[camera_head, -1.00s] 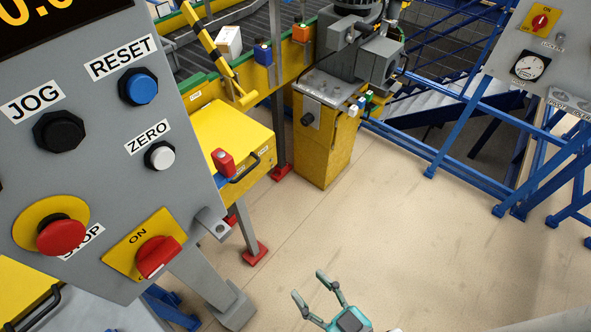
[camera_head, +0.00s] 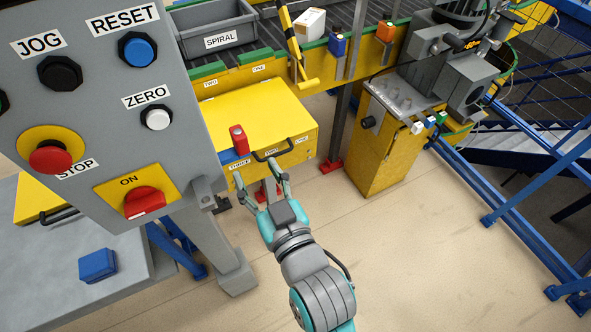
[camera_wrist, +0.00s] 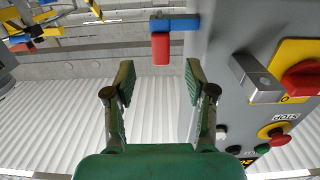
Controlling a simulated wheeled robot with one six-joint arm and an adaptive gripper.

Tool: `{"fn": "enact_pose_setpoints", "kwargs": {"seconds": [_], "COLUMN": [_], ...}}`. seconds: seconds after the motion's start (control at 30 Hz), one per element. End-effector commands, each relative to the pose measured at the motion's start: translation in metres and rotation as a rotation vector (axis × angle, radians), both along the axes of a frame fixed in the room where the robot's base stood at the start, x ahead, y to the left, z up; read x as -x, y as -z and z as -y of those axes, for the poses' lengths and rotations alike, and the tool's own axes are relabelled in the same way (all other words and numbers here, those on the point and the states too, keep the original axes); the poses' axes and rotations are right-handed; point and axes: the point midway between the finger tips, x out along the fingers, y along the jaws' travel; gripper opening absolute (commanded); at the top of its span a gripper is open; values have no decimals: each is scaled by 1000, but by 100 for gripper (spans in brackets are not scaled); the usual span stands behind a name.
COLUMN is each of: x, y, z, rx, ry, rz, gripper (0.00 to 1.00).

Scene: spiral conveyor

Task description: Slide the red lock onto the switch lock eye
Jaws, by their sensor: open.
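The red lock (camera_head: 238,138) stands upright at a blue piece (camera_head: 230,155) on the front left edge of the yellow box. My gripper (camera_head: 258,180) is open and empty, in front of and below the lock. In the wrist view, which looks upside down, the lock (camera_wrist: 160,48) lies beyond the open fingers (camera_wrist: 160,82), roughly centred between them and not touching. The switch lock eye (camera_head: 203,192) is a grey metal tab at the panel's lower right edge, beside the red ON switch (camera_head: 144,202). It shows as a block in the wrist view (camera_wrist: 258,84).
The grey control panel (camera_head: 110,60) stands close left of my gripper. A blue block (camera_head: 98,265) lies on a grey table at lower left.

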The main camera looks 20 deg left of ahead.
Motion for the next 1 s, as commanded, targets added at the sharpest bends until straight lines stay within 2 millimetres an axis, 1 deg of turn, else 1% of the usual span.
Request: {"fn": "enact_pose_setpoints", "kwargs": {"seconds": [0.03, 0.1, 0.27, 0.37, 0.6, 0.8, 1.0], "x": [2, 3, -2, -9, -35, -54, -65], "y": [-6, -11, -13, -13, -13, -13, -13], "z": [-8, -13, -21, -30, -60, -82, -94], "rx": [-2, -4, -4, -3, -3, -4, -3], "ry": [-15, -25, -30, -30, -30, -29, -29], "rz": [5, 8, 9, 9, 8, 9, 8], "gripper": [55, 55, 55, 55, 55, 55, 55]}}
